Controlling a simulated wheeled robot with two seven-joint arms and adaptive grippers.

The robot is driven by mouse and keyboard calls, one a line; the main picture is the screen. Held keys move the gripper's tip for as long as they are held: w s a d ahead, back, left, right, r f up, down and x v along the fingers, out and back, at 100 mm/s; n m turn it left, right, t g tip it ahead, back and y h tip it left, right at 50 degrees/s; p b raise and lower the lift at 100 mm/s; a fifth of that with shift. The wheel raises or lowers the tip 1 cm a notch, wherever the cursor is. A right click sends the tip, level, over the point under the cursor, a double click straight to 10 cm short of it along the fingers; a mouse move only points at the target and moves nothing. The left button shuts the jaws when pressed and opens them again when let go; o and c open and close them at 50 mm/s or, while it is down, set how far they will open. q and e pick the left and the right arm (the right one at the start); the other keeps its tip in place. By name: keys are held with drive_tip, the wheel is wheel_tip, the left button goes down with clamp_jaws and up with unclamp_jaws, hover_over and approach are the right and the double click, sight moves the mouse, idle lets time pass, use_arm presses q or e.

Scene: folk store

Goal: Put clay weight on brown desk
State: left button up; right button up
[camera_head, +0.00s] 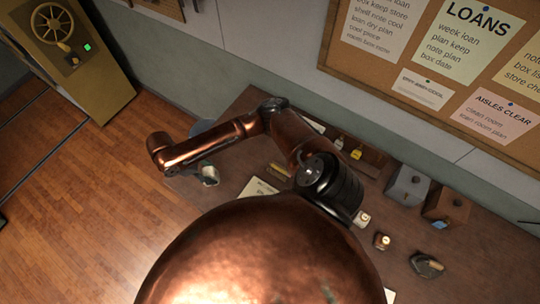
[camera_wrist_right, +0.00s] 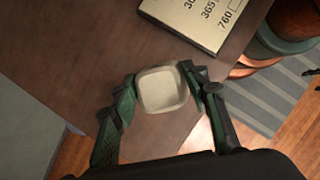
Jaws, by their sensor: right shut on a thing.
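A pale, rounded-square block, which I take to be the clay weight (camera_wrist_right: 162,91), sits between the two green-black fingers of my right gripper (camera_wrist_right: 159,78). The fingers press on its two sides. In the head view the right gripper (camera_head: 206,174) shows small at the left end of the brown desk (camera_head: 463,258), with the pale block in it. The desk top (camera_wrist_right: 75,45) lies beneath it in the wrist view. I cannot tell whether the block touches the desk or hangs just above it. My left gripper is not in view.
A paper card with numbers (camera_wrist_right: 205,18) lies near the block. Grey (camera_head: 408,187) and brown (camera_head: 447,207) boxes and several small items stand along the desk's right part. A notice board (camera_head: 455,100) hangs behind. Wooden floor (camera_head: 90,190) is open at left.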

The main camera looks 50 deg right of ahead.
drive_tip(key=shift+w+d+f, duration=0.15)
drive_tip(key=shift+w+f, duration=0.05)
drive_tip(key=w+d+f, duration=0.2)
drive_tip(key=d+f, duration=0.1)
drive_tip(key=w+d+f, duration=0.2)
drive_tip(key=w+d, duration=0.1)
drive_tip(key=w+d+f+p, duration=0.1)
drive_tip(key=w+d+f, duration=0.2)
drive_tip(key=shift+w+d+f, duration=0.15)
drive_tip(key=shift+d+f, duration=0.15)
drive_tip(key=shift+d, duration=0.1)
drive_tip(key=shift+w+d+f, duration=0.2)
drive_tip(key=shift+d+f, duration=0.15)
drive_tip(key=shift+f, duration=0.15)
wheel_tip(320, 180, down, 3)
drive_tip(key=shift+w+f, duration=0.1)
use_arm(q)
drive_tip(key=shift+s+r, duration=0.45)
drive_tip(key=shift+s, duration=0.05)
use_arm(e)
drive_tip(key=o, duration=1.4)
